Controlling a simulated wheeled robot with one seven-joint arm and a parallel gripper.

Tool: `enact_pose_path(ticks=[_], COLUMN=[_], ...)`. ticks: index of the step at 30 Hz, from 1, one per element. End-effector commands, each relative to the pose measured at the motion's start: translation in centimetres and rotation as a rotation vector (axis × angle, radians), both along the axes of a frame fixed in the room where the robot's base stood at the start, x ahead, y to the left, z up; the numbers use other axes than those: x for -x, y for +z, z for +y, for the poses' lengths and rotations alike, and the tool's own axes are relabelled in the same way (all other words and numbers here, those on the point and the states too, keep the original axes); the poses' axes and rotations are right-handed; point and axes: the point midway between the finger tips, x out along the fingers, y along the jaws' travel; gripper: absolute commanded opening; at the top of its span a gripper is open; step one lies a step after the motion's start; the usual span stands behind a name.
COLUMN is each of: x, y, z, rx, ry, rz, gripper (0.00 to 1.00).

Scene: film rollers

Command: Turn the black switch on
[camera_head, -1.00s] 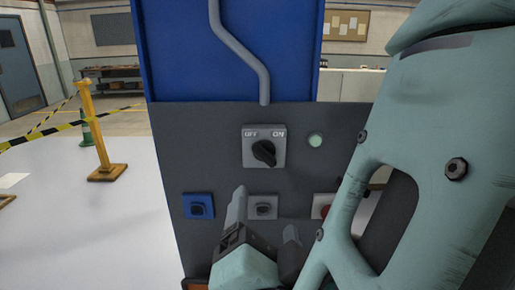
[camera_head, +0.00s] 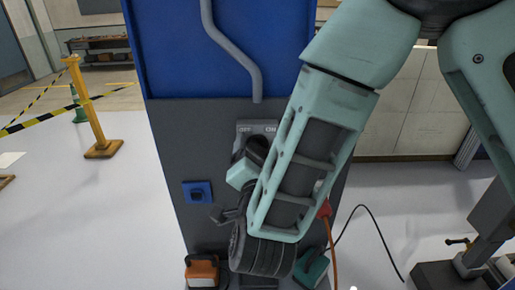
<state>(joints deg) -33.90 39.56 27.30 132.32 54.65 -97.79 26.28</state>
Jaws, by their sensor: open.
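The black switch (camera_head: 257,147) is on a light plate (camera_head: 257,127) marked OFF and ON, on the dark grey front of the cabinet. The plate's top edge shows, but my gripper and arm cover much of its lower part, so I cannot tell which way the knob points. My gripper (camera_head: 243,160) is at the plate's lower left, very close to the knob. It is open; whether its fingers touch the knob or stand around it is hidden. My teal forearm crosses the panel's right side.
A blue switch plate (camera_head: 198,192) is on the panel's lower left. An orange box (camera_head: 202,271) and a teal box (camera_head: 312,270) are by the cabinet's foot, with cables at right. A yellow post (camera_head: 90,110) with striped tape stands left. The floor between is clear.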

Motion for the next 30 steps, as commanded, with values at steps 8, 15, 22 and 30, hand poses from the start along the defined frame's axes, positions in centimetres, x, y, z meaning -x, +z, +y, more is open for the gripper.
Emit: enact_pose_path(ticks=[8,15,22,30], x=[-0.21,-0.18,-0.17,-0.14], y=[-0.02,-0.01,-0.17,-0.67], z=[0.03,0.02,0.01,0.06], rx=[0.000,0.000,-0.016,-0.134], ry=[0.001,0.001,0.001,0.003], rz=[-0.001,0.000,-0.001,-0.008], gripper=[0.76,0.32,0.32,0.32])
